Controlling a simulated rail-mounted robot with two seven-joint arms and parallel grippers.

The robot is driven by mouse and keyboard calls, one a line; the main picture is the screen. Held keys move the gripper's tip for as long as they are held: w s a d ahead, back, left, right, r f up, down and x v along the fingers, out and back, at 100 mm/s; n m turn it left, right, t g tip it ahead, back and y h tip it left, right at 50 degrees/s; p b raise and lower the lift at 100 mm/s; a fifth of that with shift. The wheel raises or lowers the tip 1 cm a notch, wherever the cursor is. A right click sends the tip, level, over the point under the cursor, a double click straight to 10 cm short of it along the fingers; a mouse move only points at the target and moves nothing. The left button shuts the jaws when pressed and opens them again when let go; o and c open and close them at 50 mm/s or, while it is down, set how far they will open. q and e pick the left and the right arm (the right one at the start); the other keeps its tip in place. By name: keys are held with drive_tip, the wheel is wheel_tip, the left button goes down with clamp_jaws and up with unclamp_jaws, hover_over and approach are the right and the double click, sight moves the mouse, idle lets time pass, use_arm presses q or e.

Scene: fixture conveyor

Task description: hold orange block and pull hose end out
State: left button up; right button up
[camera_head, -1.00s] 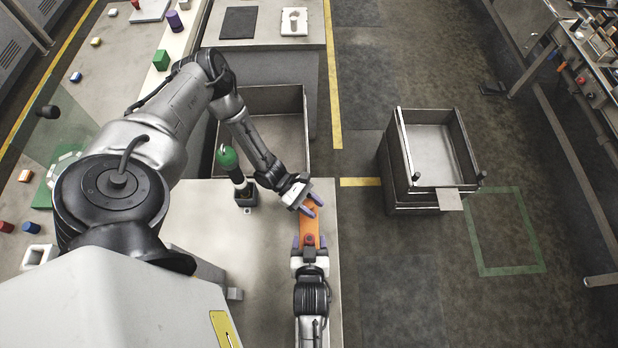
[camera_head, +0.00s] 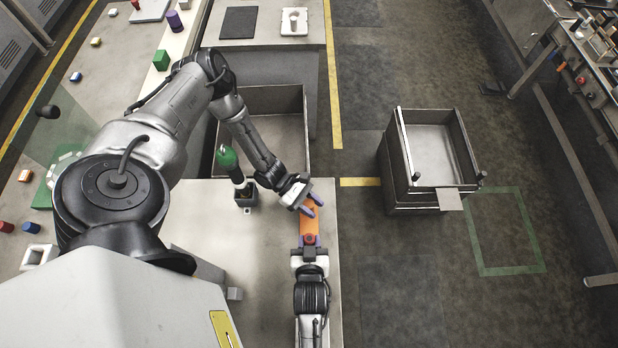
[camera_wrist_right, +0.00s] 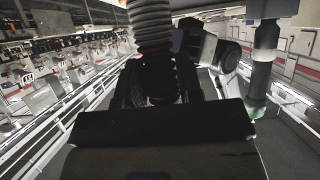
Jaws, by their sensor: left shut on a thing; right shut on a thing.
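The orange block (camera_head: 309,222) lies near the right edge of the light table, its top partly covered by my left gripper. My left gripper (camera_head: 311,205) is shut on the block's far end. My right gripper (camera_head: 310,241) is shut at the near end on the hose end (camera_head: 310,239), which shows as a small red round piece between the fingers. The block cannot be made out there.
A green-handled tool (camera_head: 229,160) stands in a dark holder on the table (camera_head: 210,215), left of the block. An open metal bin (camera_head: 275,100) lies beyond. Another bin (camera_head: 430,150) stands on the floor to the right.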

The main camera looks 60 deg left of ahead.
drive_tip(key=shift+r, duration=1.05)
clamp_jaws()
idle(0.4)
drive_tip(key=shift+r, duration=2.65)
use_arm(q)
drive_tip(key=o, duration=1.1)
drive_tip(key=shift+v, duration=3.8)
drive_tip(key=shift+d, duration=0.1)
use_arm(e)
drive_tip(key=shift+r, duration=0.1)
